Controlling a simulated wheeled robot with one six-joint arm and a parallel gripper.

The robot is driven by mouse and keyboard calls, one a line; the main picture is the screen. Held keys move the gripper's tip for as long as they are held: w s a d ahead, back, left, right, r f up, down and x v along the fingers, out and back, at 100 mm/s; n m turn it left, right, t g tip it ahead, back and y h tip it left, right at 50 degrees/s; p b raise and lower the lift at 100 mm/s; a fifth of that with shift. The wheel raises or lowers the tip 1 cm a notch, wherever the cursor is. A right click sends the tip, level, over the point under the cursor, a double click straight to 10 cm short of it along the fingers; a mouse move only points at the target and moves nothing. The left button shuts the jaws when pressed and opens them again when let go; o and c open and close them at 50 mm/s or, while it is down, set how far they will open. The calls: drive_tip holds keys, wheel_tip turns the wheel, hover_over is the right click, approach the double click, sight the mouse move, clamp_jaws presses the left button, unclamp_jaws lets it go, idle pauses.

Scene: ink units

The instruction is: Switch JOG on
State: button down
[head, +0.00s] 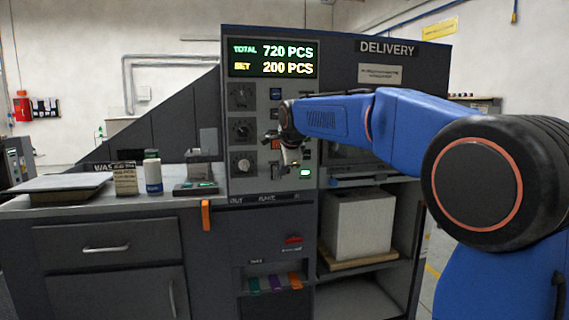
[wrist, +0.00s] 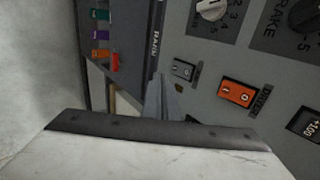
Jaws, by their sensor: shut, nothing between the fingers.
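The grey control panel (head: 260,182) faces me in the head view. No label that I can read says JOG, so I cannot tell which switch it is. My gripper (head: 289,160) is shut and empty in front of the lower right of the panel. Its grey fingertips (wrist: 164,98) show near the grey rocker in the wrist view; I cannot tell whether they touch the panel.
A lit green switch (head: 305,172) is right of my gripper. Panel knobs (head: 243,163) stand to its left. A pale box (head: 358,226) sits on the shelf below right.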

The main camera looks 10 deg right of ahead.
sight(277, 177)
drive_tip(key=w+f, duration=0.3)
drive_tip(key=w, duration=0.3)
drive_tip(key=shift+w, duration=0.25)
drive_tip(key=shift+f, duration=0.1)
drive_tip(key=shift+w+f, duration=0.15)
drive_tip(key=shift+w, duration=0.05)
drive_tip(key=shift+r, duration=0.2)
